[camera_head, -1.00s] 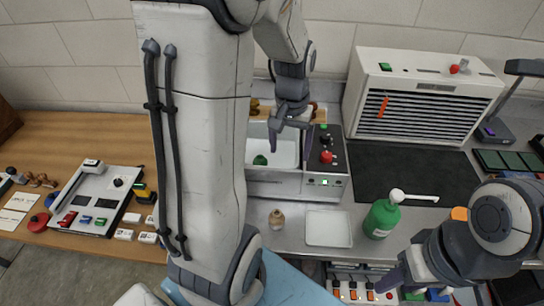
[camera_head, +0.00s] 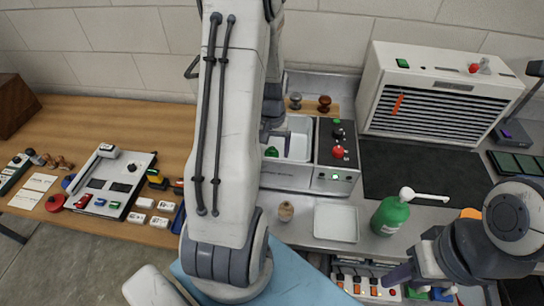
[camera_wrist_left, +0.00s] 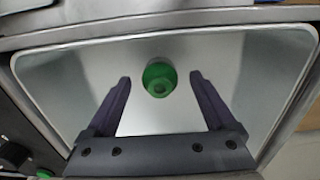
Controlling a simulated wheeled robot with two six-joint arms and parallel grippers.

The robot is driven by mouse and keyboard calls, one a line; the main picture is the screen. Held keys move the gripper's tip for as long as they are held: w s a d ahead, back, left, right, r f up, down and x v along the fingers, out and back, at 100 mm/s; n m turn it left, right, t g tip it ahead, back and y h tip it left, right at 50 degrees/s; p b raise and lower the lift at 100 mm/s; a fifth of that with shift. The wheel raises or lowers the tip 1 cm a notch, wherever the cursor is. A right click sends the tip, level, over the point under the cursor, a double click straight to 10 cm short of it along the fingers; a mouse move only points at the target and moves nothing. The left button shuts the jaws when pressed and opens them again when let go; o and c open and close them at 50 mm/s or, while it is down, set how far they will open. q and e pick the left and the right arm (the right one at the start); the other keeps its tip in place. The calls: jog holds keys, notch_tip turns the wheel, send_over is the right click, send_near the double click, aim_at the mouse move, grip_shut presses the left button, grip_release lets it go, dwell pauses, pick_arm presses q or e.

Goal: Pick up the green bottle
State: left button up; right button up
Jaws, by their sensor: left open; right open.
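A small green bottle (camera_head: 271,152) stands in the metal basin (camera_head: 299,140); in the left wrist view the bottle (camera_wrist_left: 159,78) is seen from above, with a round opening. In the head view my left arm hides most of this gripper. A larger green bottle (camera_head: 390,215) with a white pump stands on the counter at the right. My right gripper (camera_head: 398,274) is open, low beside this bottle, and partly hidden.
A control panel (camera_head: 338,145) with knobs adjoins the basin. A small beige jar (camera_head: 285,211) and a white tray (camera_head: 336,222) stand in front. A white vented cabinet (camera_head: 430,95) stands behind a black mat (camera_head: 420,170). A wooden table (camera_head: 110,130) with small items is at left.

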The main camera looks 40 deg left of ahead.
pick_arm(q)
notch_tip(320, 180, down, 2)
jog(key=shift+f, duration=0.1)
grip_shut()
